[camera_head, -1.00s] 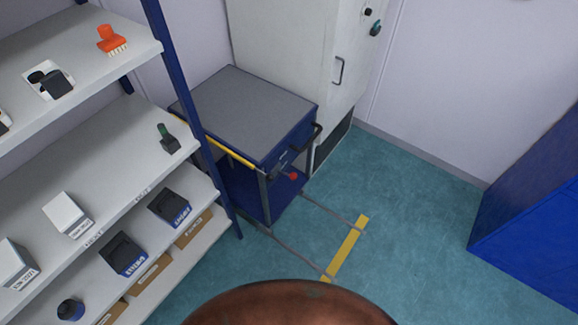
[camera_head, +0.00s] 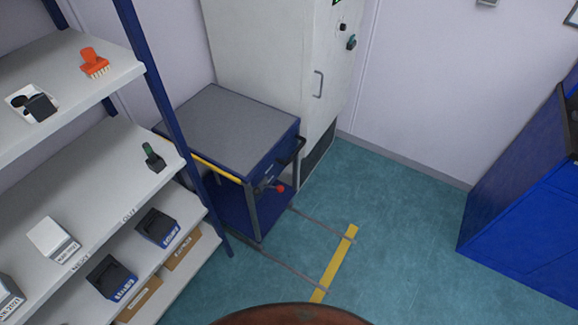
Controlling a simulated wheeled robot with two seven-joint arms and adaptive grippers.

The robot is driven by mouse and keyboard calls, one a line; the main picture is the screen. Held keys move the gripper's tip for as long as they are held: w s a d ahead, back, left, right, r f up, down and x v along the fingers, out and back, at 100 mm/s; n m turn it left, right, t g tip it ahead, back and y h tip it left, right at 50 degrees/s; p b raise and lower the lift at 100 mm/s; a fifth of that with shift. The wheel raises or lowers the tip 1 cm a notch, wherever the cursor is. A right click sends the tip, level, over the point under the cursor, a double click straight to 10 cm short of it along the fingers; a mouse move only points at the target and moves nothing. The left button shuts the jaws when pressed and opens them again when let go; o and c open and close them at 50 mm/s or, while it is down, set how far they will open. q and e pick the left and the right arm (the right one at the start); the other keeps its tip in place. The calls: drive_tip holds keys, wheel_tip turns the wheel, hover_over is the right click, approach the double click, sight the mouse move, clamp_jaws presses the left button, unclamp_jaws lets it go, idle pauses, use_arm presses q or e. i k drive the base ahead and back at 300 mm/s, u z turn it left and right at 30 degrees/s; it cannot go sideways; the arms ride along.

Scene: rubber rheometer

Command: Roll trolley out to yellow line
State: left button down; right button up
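The trolley (camera_head: 226,122) is blue with a grey top and stands between the shelf rack and the grey cabinet. It has a dark handle (camera_head: 291,156) on its right side and a red knob (camera_head: 280,188) below. The yellow line (camera_head: 336,262) lies on the floor to the right of the trolley, apart from it. Two thin floor rails (camera_head: 318,222) run from the trolley to the line. Neither of my grippers is in view.
The shelf rack (camera_head: 163,88) with boxes and an orange brush (camera_head: 94,62) fills the left. A grey cabinet (camera_head: 262,50) stands behind the trolley. A blue unit (camera_head: 525,205) stands at the right. The teal floor (camera_head: 400,220) between is clear.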

sight(251, 140)
drive_tip(key=u, duration=0.2)
drive_tip(key=k, duration=0.3)
drive_tip(key=z, duration=0.9)
drive_tip(key=i, duration=0.7)
drive_tip(key=u, duration=0.5)
drive_tip(key=i, duration=0.75)
drive_tip(key=u, duration=0.7)
